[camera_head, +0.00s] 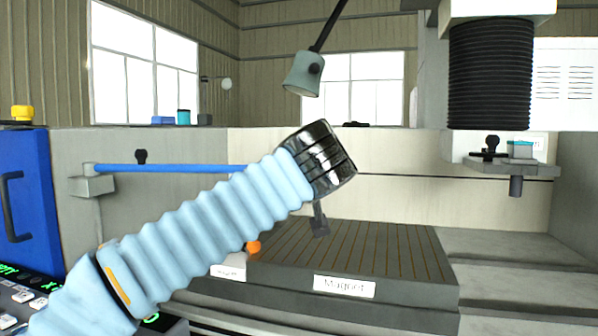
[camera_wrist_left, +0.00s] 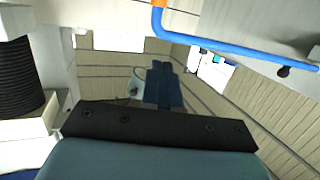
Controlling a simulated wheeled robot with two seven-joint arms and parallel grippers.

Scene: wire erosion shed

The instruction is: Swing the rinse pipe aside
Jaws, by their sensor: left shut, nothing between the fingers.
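The rinse pipe (camera_head: 165,168) is a blue tube running right from a grey bracket (camera_head: 92,184) on the left tank wall. Its middle passes behind my left arm, and its orange nozzle (camera_head: 253,247) shows below the arm over the table's left edge. In the left wrist view the blue pipe (camera_wrist_left: 235,49) crosses the upper right with its bend and orange end at the top. My left gripper (camera_head: 319,226) is right of the nozzle, apart from the pipe. Its fingers (camera_wrist_left: 164,84) are together and empty. My right gripper is not in view.
A dark slotted table (camera_head: 400,250) with a "Magnet" label (camera_head: 344,286) lies below. A lamp (camera_head: 303,75) hangs above my wrist. A black bellows column (camera_head: 490,75) stands right, above a bracket (camera_head: 515,168). A blue panel (camera_head: 25,200) is at left.

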